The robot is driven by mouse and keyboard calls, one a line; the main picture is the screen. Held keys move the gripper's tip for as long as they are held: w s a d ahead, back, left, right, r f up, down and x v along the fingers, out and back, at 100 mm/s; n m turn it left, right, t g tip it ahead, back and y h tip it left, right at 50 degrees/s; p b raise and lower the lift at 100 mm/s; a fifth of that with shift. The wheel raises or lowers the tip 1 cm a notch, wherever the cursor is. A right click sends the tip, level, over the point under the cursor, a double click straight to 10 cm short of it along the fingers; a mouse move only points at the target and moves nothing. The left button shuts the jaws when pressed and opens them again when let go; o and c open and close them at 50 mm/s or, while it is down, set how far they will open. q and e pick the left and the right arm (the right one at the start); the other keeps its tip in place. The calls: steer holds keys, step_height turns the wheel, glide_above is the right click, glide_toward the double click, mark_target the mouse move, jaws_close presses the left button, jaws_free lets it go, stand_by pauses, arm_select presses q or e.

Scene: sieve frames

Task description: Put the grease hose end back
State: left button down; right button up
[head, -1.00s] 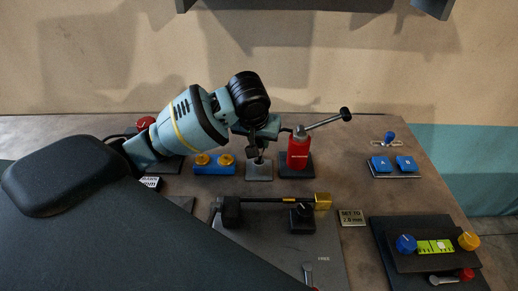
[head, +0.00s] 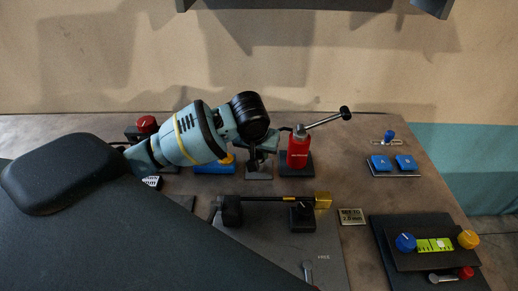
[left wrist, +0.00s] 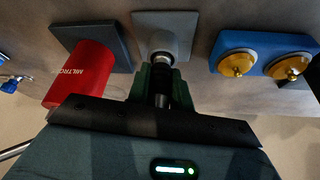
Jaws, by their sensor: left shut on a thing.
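My left gripper (head: 262,146) comes in from the left in the head view, over a small grey stand (head: 259,174). It is shut on the grease hose end, a dark cylinder with a silvery part (left wrist: 162,96) between the greenish fingers in the left wrist view. There the grey stand (left wrist: 148,20) with its round socket lies right at the fingertips. The hose end lines up with the socket; I cannot tell how far it is in. The red grease bottle (head: 298,150) with a lever stands just right of the gripper. My right gripper is not in view.
A blue block with yellow knobs (left wrist: 238,64) is beside the stand, partly behind my arm in the head view. A black bar with a brass end (head: 322,200) lies in front. Blue blocks (head: 381,162) and a dial panel (head: 437,262) are at right.

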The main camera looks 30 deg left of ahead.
arm_select(q)
steer(key=c, duration=1.3)
jaws_free()
steer(key=shift+o, duration=0.2)
steer(key=v, duration=1.3)
steer(key=shift+w, duration=0.15)
